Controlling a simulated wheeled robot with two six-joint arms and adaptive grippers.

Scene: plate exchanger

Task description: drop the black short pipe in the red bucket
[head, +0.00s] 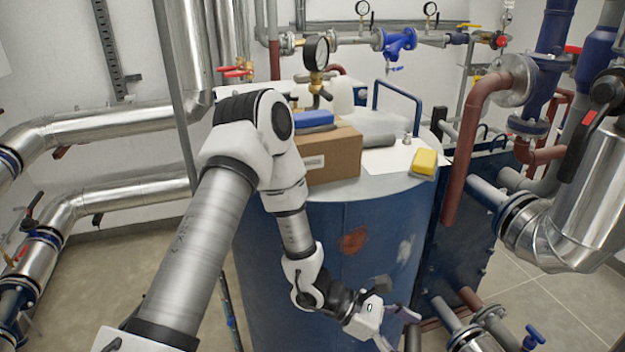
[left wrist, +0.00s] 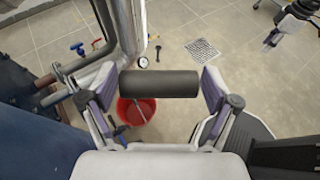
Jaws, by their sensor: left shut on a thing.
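The black short pipe (left wrist: 160,83) lies level across the left wrist view, its ends between the two fingers of my left gripper (left wrist: 159,88). The left gripper is shut on it. The red bucket (left wrist: 137,111) stands on the floor below and beyond the pipe, partly hidden by the pipe and the gripper. A thin rod or tool leans in it. In the head view my left gripper (head: 396,328) hangs low in front of the blue tank, near the bottom edge. The bucket is not seen there. My right gripper (left wrist: 271,40) shows small at the upper right of the left wrist view; its opening is unclear.
The blue tank (head: 335,262) stands beside my left arm. On its top are a cardboard box (head: 333,153), a yellow sponge-like item (head: 424,162) and a grey cylinder (head: 378,141). Metal pipes and valves crowd the right. A floor drain (left wrist: 202,50) lies on open tiles.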

